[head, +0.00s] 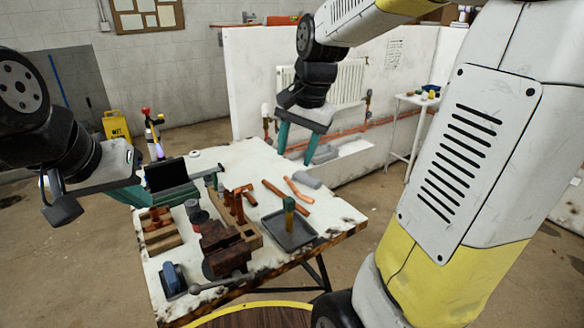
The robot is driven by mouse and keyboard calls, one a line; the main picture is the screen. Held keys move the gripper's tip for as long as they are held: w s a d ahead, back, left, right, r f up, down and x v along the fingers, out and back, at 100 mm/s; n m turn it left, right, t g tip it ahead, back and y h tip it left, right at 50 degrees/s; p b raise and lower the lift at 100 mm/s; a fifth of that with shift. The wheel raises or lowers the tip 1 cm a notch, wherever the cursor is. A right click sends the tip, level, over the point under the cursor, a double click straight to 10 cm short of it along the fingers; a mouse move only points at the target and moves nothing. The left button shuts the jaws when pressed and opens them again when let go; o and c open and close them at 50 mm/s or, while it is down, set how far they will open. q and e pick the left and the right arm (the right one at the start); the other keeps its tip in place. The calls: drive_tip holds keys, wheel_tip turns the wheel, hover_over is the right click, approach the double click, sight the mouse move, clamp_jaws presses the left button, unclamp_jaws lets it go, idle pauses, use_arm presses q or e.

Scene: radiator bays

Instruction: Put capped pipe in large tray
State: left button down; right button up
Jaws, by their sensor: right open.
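A dark grey tray (303,238) lies at the right front of the workbench. An upright piece with a green top and a yellowish lower part (289,212) stands within its outline; I cannot tell whether this is the capped pipe. Loose copper pipes (272,191) lie behind the tray, and short copper pieces (240,207) stand at a wooden rack. No cap is clear on them. My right gripper (295,157) is open and empty, above the bench's far right edge. My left gripper (160,194) is over the bench's left side; its fingers are seen edge-on and their gap is unclear.
The worn white bench (338,218) also bears a dark red vise (222,250), a blue item (173,278) and a grey cylinder (307,180). A white partition with a radiator (348,82) stands behind. A small white side table (417,99) is at the right.

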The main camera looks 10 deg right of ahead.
drive_tip(key=s+a+r+n+t, duration=0.1)
drive_tip(key=s+n+t, duration=0.2)
drive_tip(key=s+n, duration=0.4)
drive_tip(key=shift+s+a+r+n+y, duration=0.2)
drive_tip(key=shift+s+r+n+y, duration=0.2)
drive_tip(key=shift+s, duration=2.8)
